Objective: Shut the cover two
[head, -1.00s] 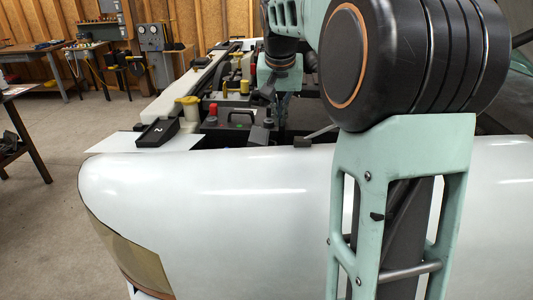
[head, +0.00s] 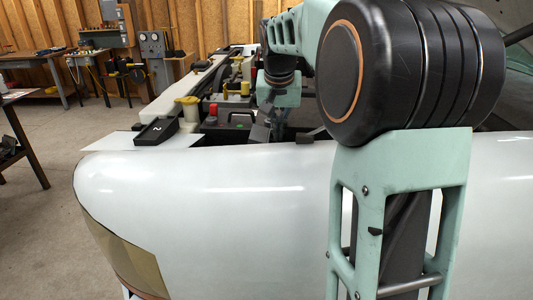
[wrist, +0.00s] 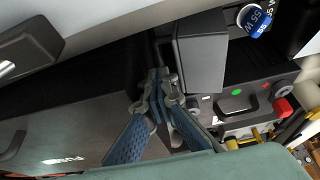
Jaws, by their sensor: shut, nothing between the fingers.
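A black wedge-shaped piece marked "2" (head: 156,131) lies on a white sheet at the left of the engine bay in the head view. A dark grey tilted panel (head: 259,132) stands beside my gripper (head: 279,134); I cannot tell whether it is cover two. In the wrist view my gripper (wrist: 158,80) is shut and empty, its two blue-padded fingers meeting at the tips. The tips are close to a dark block (wrist: 200,52); I cannot tell if they touch it.
A black box with a handle and green dot (wrist: 235,95) is to the right in the wrist view, near a red cap (wrist: 283,108) and a blue-white cap (wrist: 255,18). The pale fender (head: 220,210) fills the head view's foreground. Yellow-capped reservoirs (head: 188,108) stand in the bay.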

